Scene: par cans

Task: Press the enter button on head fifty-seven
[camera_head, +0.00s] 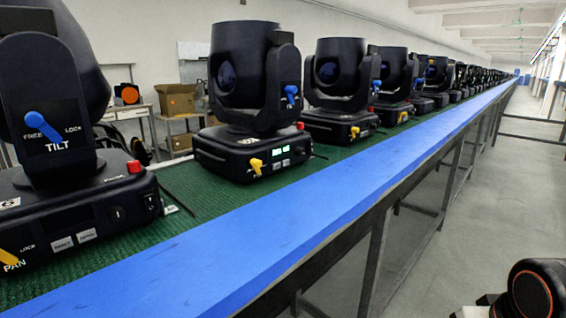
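Several black moving-head lights stand in a row along a green-topped bench. The nearest head (60,130) is cut off at the left edge. It has a blue TILT lever, a yellow PAN lever, a red knob and two small grey buttons (75,240) on its front face. Their lettering is too small to read. I cannot read a number fifty-seven on any head. My gripper is not in view.
A blue rail (300,228) edges the bench along its front. The grey floor to the right (455,240) is open. A cardboard box (176,99) and tables stand behind the row. A short dark cable lies on the green surface (178,180).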

